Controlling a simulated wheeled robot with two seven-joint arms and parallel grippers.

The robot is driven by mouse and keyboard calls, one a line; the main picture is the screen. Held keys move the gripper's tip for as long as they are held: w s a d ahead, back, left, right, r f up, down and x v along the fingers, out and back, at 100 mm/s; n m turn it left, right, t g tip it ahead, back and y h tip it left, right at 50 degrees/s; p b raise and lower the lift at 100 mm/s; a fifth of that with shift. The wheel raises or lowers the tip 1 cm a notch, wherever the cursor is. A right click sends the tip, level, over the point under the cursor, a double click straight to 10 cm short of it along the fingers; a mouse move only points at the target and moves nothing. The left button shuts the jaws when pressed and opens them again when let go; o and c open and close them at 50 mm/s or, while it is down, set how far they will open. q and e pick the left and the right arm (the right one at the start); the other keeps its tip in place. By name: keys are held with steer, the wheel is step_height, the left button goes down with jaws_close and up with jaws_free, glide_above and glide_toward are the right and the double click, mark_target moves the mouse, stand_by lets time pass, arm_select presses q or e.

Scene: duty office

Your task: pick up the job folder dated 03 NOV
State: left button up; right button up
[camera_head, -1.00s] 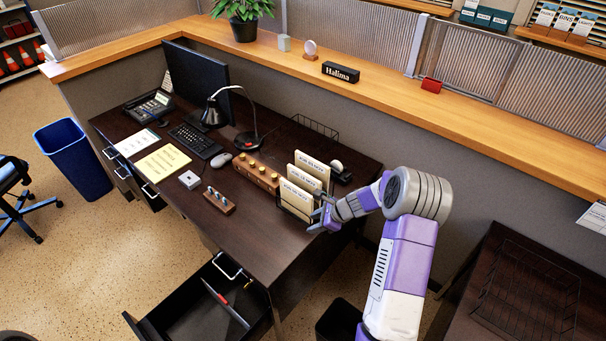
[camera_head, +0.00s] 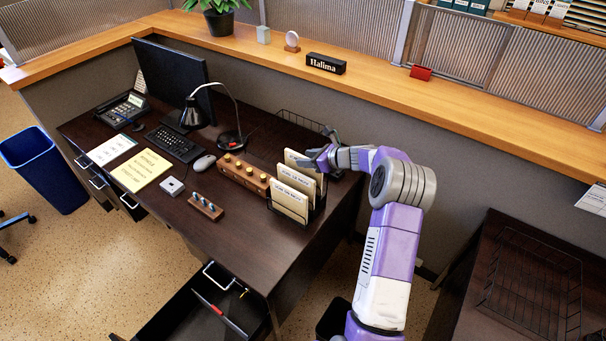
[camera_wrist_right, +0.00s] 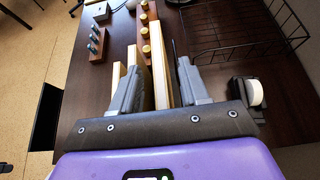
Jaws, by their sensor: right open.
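Three cream job folders stand upright in a dark wire rack on the desk: a front one (camera_head: 289,203), a middle one (camera_head: 293,180) and a back one (camera_head: 292,158). Their printed dates are too small to read surely. My right gripper (camera_head: 312,157) is at the top right of the back folder. In the right wrist view its open fingers (camera_wrist_right: 158,85) stand on either side of one folder's edge (camera_wrist_right: 161,72), with gaps visible. The other folders' edges (camera_wrist_right: 131,57) show left of it. My left gripper is not in view.
A wooden block with yellow knobs (camera_head: 243,176) stands left of the rack. A tape dispenser (camera_wrist_right: 254,92) and an empty wire tray (camera_wrist_right: 245,30) are close by on the right and behind. The partition ledge (camera_head: 400,85) rises behind; an open drawer (camera_head: 205,305) is below.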

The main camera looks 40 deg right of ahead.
steer(key=shift+w+f, duration=0.1)
steer(key=shift+w, duration=0.15)
steer(key=shift+c, duration=0.4)
jaws_close()
